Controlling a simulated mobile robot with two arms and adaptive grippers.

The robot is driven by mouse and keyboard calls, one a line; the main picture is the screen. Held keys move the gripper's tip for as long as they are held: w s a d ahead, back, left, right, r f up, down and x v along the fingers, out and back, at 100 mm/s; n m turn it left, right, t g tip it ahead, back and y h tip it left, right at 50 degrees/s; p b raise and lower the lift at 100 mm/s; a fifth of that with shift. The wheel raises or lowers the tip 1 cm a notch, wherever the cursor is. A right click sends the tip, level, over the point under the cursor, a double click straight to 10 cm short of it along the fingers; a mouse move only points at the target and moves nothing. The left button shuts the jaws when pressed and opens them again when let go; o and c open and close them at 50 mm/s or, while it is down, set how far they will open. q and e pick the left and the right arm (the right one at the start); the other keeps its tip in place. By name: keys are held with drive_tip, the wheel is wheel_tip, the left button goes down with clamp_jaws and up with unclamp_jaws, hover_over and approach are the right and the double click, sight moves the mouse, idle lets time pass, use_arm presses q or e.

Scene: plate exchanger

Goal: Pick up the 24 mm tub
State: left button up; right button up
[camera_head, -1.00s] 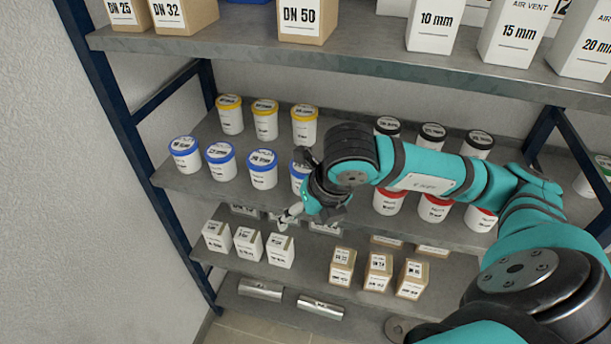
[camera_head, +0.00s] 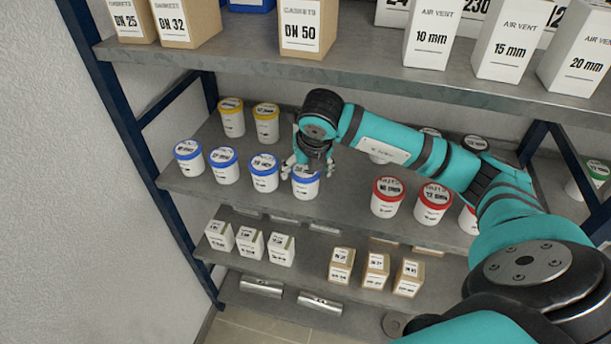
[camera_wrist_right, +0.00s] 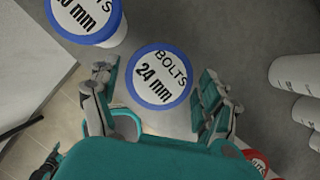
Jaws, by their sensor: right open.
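The 24 mm tub (camera_head: 306,186) is a white tub with a blue-rimmed lid, at the right end of the front row of blue-lidded tubs on the middle shelf. In the right wrist view its lid (camera_wrist_right: 160,77) reads "BOLTS 24 mm". My right gripper (camera_head: 308,169) is above and around this tub, partly hiding it in the head view. In the right wrist view the open fingers (camera_wrist_right: 160,100) stand on either side of the tub, with gaps visible at the lid. My left gripper is not in view.
Another blue-lidded tub (camera_head: 264,172) stands close on the left; it also shows in the right wrist view (camera_wrist_right: 88,18). Red-lidded tubs (camera_head: 387,197) stand to the right, with free shelf between. Yellow-lidded tubs (camera_head: 266,123) are behind. The upper shelf (camera_head: 360,70) holds boxes.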

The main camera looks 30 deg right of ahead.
drive_tip(key=shift+w+d+f+p, duration=0.1)
drive_tip(key=shift+w+f+p, duration=0.2)
drive_tip(key=shift+f, duration=0.25)
drive_tip(key=c, duration=1.3)
drive_tip(key=shift+r, duration=0.1)
drive_tip(key=shift+c, duration=0.8)
